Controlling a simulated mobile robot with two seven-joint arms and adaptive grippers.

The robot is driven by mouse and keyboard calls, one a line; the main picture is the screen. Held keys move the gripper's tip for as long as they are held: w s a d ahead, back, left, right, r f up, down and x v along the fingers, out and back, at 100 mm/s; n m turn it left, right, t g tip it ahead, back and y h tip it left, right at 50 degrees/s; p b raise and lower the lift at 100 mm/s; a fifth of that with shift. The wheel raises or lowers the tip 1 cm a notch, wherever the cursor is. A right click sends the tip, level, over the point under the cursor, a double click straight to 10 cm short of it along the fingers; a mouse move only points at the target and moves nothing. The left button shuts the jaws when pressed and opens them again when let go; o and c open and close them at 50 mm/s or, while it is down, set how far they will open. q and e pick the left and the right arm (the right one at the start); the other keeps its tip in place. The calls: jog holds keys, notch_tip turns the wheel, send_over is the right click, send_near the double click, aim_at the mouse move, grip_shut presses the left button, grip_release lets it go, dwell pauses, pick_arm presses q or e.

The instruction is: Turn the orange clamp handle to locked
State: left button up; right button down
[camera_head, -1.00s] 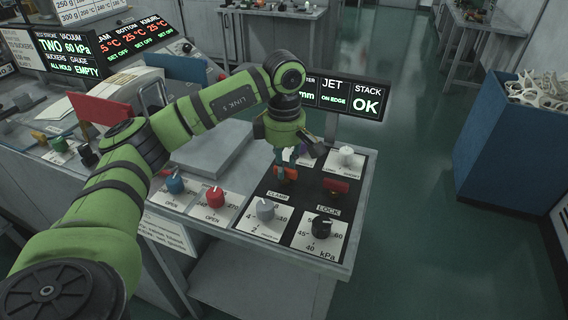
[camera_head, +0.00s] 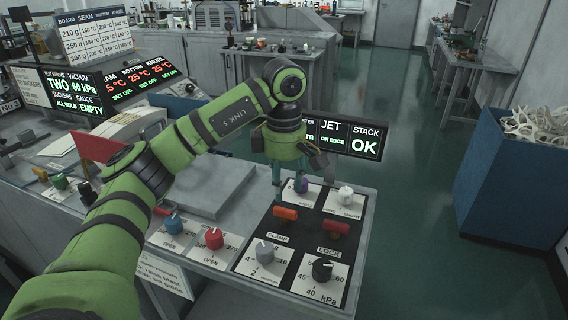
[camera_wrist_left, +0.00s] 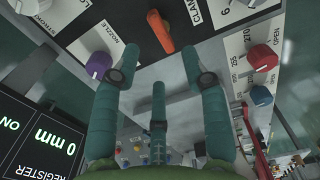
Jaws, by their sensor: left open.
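The orange clamp handle (camera_head: 286,213) lies on the black part of the control panel, just above the CLAMP label in the head view. In the left wrist view the orange handle (camera_wrist_left: 160,31) shows at the top, tilted, beyond the fingertips. My left gripper (camera_head: 288,180) is above the far part of the panel, fingers pointing down. In the left wrist view its teal fingers (camera_wrist_left: 155,68) are spread apart with nothing between them. They appear apart from the handle. I cannot read a locked mark for the handle. My right gripper is not in view.
A red handle (camera_head: 335,227) sits close right of the orange one. Purple (camera_head: 301,183), white (camera_head: 345,196), grey (camera_head: 264,252), black (camera_head: 322,268), red (camera_head: 214,238) and blue (camera_head: 173,222) knobs surround them. A display (camera_head: 348,138) stands behind. A blue bin (camera_head: 505,185) is at right.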

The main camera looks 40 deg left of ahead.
pick_arm(q)
jog(key=shift+r, duration=2.8)
